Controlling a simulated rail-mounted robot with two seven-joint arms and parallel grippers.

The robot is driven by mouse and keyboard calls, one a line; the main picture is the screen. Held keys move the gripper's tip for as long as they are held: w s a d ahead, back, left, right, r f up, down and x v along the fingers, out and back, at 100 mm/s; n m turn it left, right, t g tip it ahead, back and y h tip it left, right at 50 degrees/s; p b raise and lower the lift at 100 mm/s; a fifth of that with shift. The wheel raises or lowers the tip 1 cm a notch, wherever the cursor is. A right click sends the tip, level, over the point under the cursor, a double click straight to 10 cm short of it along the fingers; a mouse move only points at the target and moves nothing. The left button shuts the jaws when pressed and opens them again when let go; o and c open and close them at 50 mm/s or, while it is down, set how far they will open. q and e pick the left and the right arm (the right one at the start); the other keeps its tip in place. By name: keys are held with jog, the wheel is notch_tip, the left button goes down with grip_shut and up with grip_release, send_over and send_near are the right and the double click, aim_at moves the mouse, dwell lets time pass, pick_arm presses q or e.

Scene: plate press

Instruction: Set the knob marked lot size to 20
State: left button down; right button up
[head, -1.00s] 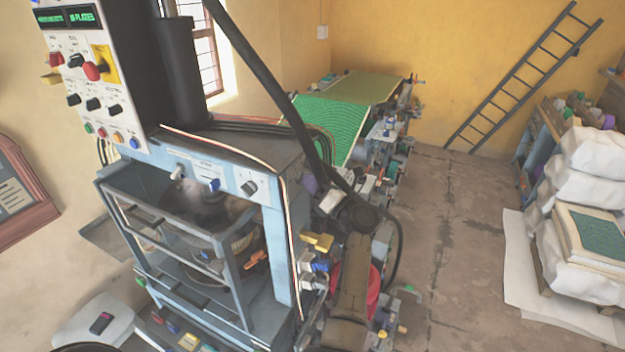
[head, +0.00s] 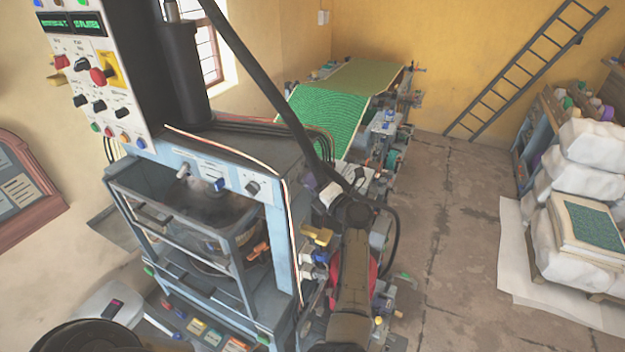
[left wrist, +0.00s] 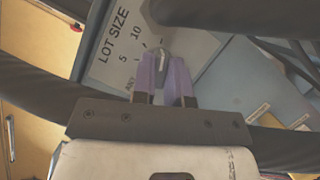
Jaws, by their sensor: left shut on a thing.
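The lot size knob (left wrist: 163,58) is a small grey knob on a pale plate in the left wrist view. The plate (left wrist: 106,60) reads LOT SIZE, with 5 and 10 legible beside the knob. In the head view, the left gripper (head: 312,184) is small at the press's right side, and the knob there is hidden. My right gripper is not visible.
The blue press frame (head: 283,245) stands beside the gripper, with a control panel (head: 95,75) at upper left. A dark pole (head: 255,75) and cables pass close to the gripper. A green-sheeted conveyor (head: 325,118) lies behind. Floor to the right is open, before wrapped stacks (head: 590,150).

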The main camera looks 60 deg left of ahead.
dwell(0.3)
pick_arm(q)
jog(key=c, duration=1.1)
grip_release()
jog(key=shift+c, duration=0.2)
